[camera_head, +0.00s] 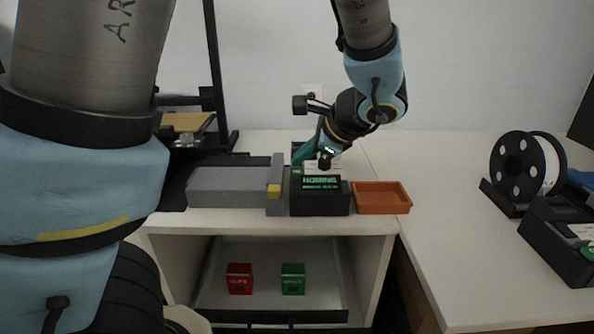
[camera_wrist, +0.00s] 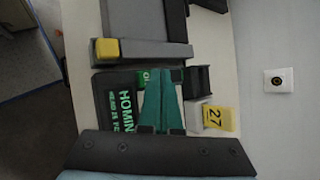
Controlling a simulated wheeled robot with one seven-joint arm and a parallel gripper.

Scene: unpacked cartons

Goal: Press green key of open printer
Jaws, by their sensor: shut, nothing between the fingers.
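The open printer's black upright frame (camera_head: 215,75) stands at the back left of the bench, with a tan plate (camera_head: 187,122) beside it. A black box with a screen (camera_head: 318,203) sits further right; green text on its screen reads HOMING, with a smaller line beneath. In the wrist view the same box (camera_wrist: 98,90) has a green key (camera_wrist: 143,77), partly covered by a finger. My gripper (camera_wrist: 164,74) has its teal fingers together and empty, over the box beside the key. Contact with the key cannot be told. In the head view my wrist hides the key.
A grey block (camera_head: 228,187) with a yellow knob (camera_head: 273,191) adjoins the box on the left. An orange tray (camera_head: 381,197) stands right. A yellow "27" tag (camera_wrist: 216,118) is near my fingers. Red (camera_head: 240,279) and green (camera_head: 293,279) boxes sit below; a spool (camera_head: 520,168) stands right.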

